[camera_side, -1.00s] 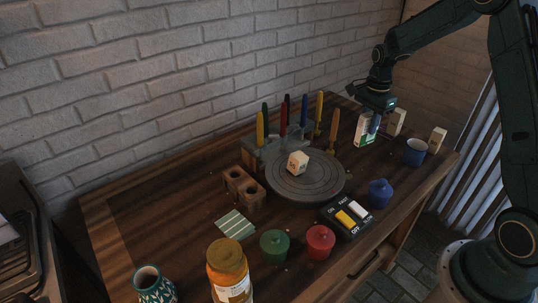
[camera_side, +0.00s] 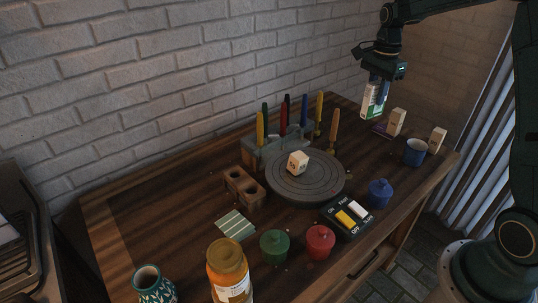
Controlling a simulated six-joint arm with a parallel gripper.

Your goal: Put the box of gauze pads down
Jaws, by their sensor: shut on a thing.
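The box of gauze pads (camera_side: 371,107) is white with a green part and hangs upright under my gripper (camera_side: 376,86). My gripper is shut on its upper end. The box is in the air above the back right part of the wooden table (camera_side: 150,215). A purple flat thing (camera_side: 381,129) shows on the table below and to the right of the box.
Wooden blocks (camera_side: 396,122) (camera_side: 437,139) and a blue mug (camera_side: 415,152) stand to the right. The grey turntable (camera_side: 320,190) carries a small marked block (camera_side: 298,162). Upright coloured tools (camera_side: 283,118) stand in a rack behind it. The table's left part is clear.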

